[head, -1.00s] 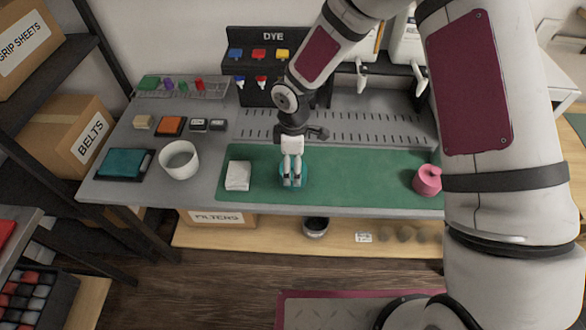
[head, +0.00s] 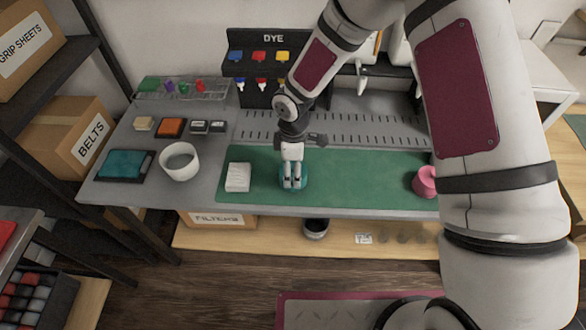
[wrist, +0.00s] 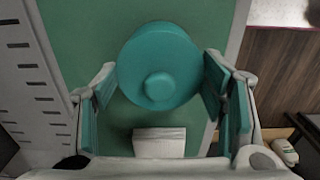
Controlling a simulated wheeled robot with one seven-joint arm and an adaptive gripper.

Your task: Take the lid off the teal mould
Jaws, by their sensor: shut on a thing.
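The teal mould (head: 304,180) stands on the green mat (head: 350,180) near the bench's front edge, partly hidden behind my gripper (head: 292,186). In the wrist view its round teal lid (wrist: 160,50) with a small central knob (wrist: 158,86) fills the space between my fingers. My gripper points down and is shut on the lid, one teal-padded finger at each side of the disc. The lid hides the mould's body from above. I cannot tell whether there is a gap between lid and body.
A white block (head: 238,177) lies just left of the mould. A white bowl (head: 180,162) and a teal tray (head: 124,164) are further left. A pink spool-like object (head: 425,182) is at the mat's right. The mat between mould and pink object is clear.

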